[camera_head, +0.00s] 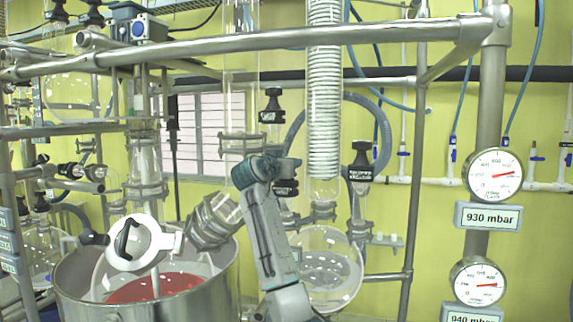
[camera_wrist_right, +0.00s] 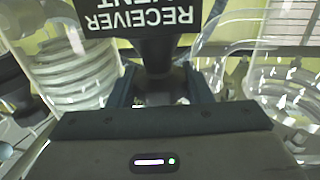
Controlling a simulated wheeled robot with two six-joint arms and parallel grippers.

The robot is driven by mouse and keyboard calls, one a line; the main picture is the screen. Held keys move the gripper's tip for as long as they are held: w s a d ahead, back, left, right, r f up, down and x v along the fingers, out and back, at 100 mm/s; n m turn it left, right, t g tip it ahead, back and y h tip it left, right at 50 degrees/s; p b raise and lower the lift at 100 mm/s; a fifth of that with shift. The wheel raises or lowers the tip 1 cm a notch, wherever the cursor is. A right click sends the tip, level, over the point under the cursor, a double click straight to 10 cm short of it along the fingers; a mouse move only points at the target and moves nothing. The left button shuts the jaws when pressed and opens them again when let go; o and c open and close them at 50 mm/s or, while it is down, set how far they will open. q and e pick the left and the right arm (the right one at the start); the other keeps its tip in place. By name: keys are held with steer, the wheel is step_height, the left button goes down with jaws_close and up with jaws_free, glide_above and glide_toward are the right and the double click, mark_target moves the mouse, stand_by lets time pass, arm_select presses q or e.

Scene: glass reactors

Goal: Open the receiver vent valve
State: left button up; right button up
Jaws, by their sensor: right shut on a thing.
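The receiver vent valve (camera_wrist_right: 155,52) has a black knob or body with a black label plate. The label reads "RECEIVER VENT", upside down, in the right wrist view. My right gripper is shut on the valve's black part, with one finger on each side, as the right wrist view (camera_wrist_right: 160,90) shows. How far the valve is turned cannot be told. My left gripper is not in view.
A similar black valve (camera_head: 360,172) stands to the right, another (camera_head: 272,115) above. The round glass receiver (camera_head: 326,268) hangs below. A glass coil condenser (camera_head: 324,90) and a steel frame bar (camera_head: 250,42) are close by. Gauges (camera_head: 494,174) are at the right.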

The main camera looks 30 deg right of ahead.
steer(key=shift+d+f+n+t+y+b, duration=0.15)
steer(key=shift+n+t+y+b, duration=0.25)
steer(key=shift+n+t+y, duration=0.4)
steer(key=n+t+y, duration=0.2)
steer(key=t, duration=0.1)
steer(key=n+t+y, duration=0.2)
steer(key=n+y, duration=0.1)
steer(key=y, duration=0.2)
steer(key=shift+n+t, duration=0.4)
steer(key=shift+o, duration=0.6)
steer(key=shift+s+a+r+n+y, duration=0.15)
steer(key=shift+a+r+n+y, duration=0.15)
steer(key=shift+a, duration=0.05)
steer(key=o, duration=0.6)
steer(key=shift+o, duration=0.2)
